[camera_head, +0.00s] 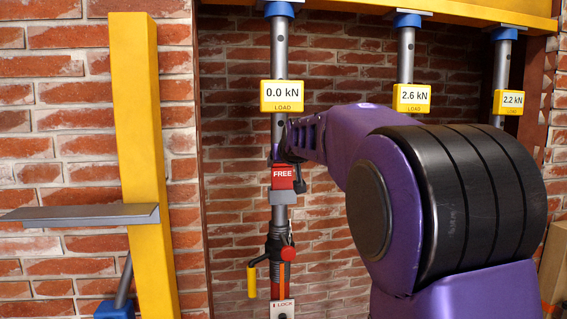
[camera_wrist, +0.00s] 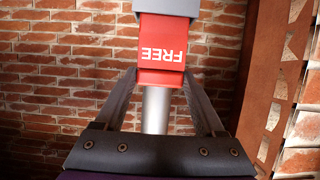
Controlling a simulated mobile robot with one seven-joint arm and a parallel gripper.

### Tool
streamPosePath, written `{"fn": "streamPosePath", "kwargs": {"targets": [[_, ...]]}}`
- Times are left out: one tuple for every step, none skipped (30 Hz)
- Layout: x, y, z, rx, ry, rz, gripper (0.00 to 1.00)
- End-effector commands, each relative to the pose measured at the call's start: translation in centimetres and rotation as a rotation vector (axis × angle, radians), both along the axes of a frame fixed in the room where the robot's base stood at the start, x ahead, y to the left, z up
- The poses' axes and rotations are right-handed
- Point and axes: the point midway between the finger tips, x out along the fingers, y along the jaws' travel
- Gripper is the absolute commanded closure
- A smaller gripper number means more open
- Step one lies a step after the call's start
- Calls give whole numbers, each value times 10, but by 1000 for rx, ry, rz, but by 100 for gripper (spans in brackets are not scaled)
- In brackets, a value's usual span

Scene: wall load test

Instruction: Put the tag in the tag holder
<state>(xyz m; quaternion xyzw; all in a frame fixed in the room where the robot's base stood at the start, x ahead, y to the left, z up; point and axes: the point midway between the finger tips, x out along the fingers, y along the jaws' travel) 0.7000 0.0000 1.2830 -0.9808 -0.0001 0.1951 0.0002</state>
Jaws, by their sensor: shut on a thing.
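The red tag (camera_head: 283,177), marked FREE, stands upright in front of the left prop's pole in the head view. In the wrist view the tag (camera_wrist: 161,45) appears upside down. My gripper (camera_wrist: 160,77) is shut on its red end, one finger at each side. In the head view my gripper (camera_head: 286,162) is at the tag's upper end, partly hidden by my arm. The grey tag holder (camera_head: 283,198) is on the pole directly below the tag; it also shows in the wrist view (camera_wrist: 166,7). The tag's lower edge meets the holder; I cannot tell how deep it sits.
The left prop's load display (camera_head: 282,95) reads 0.0 kN; the others read 2.6 (camera_head: 412,98) and 2.2 kN (camera_head: 510,102). Below the holder are a red knob (camera_head: 287,254), a yellow handle (camera_head: 252,280) and a LOCK plate (camera_head: 283,309). A yellow post (camera_head: 146,170) with a grey shelf (camera_head: 80,214) stands left.

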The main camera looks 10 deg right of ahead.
Motion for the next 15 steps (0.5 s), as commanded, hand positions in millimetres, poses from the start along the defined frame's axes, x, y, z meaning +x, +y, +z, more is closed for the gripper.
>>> {"fn": "streamPosePath", "kwargs": {"targets": [[0, 0, -3, 0, 0, 0, 82], [0, 0, -4, 0, 0, 0, 82], [0, 0, -5, 0, 0, 0, 82], [0, 0, -5, 0, -1, 0, 82], [0, 0, -6, 0, -1, 0, 82], [0, 0, -6, 0, -1, 0, 82], [0, 0, -6, 0, -1, 0, 82], [0, 0, -6, 0, -1, 0, 82], [0, 0, -6, 0, -1, 0, 82], [0, 0, -5, 0, -1, 0, 82], [0, 0, -5, 0, -1, 0, 82], [0, 0, -5, 0, -1, 0, 82], [0, 0, -5, 0, -1, 0, 27], [0, 0, -5, 0, -1, 0, 21], [0, 0, -5, 0, -1, 0, 14]]}}
